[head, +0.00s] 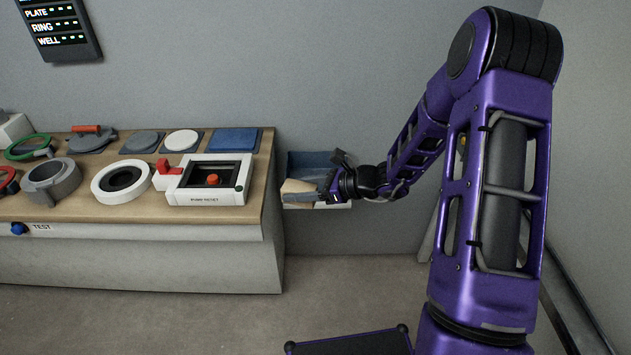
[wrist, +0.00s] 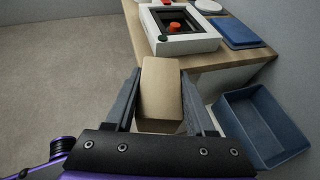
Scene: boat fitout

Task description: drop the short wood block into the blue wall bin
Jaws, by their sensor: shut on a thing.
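The short wood block (wrist: 160,92) is pale tan and sits between the two fingers of my gripper (wrist: 158,108) in the wrist view. My gripper is shut on it. In the head view the block (head: 297,187) shows at the left of my gripper (head: 318,190), in front of the blue wall bin (head: 318,160). The blue bin (wrist: 262,122) is an open-topped box to the right of the block in the wrist view, and the inside that I see looks empty. The block is beside the bin in that view, not over its opening. Part of the bin is hidden by my gripper.
A workbench (head: 258,190) stands left of the bin, its right end close to the block. On it are a white box with a red button (head: 213,180), a blue plate (head: 232,139) and several round fittings. The floor (head: 215,315) in front is clear.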

